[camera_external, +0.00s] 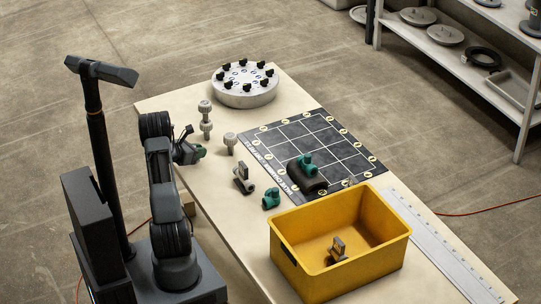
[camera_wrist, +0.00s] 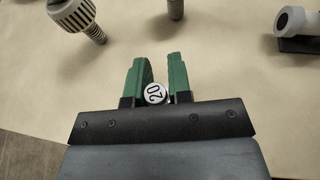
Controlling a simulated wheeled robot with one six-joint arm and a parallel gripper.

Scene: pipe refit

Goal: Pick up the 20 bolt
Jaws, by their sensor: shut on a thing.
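The 20 bolt (camera_wrist: 155,93) shows its round white top with a black "20" in the wrist view. It sits between the two green fingers of my gripper (camera_wrist: 158,80), close to the palm. My gripper is shut on it. In the external view my gripper (camera_external: 200,151) is over the left edge of the table, left of the loose bolts. The 20 bolt cannot be made out there, and its shank is hidden in both views.
Loose grey bolts stand nearby, one (camera_external: 230,143) right of my gripper and others (camera_external: 205,107) behind it. A grey fitting (camera_external: 243,180), a green fitting (camera_external: 271,199), a black grid mat (camera_external: 260,142), a yellow bin (camera_external: 330,278) and a round flange (camera_external: 245,97) are on the table.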

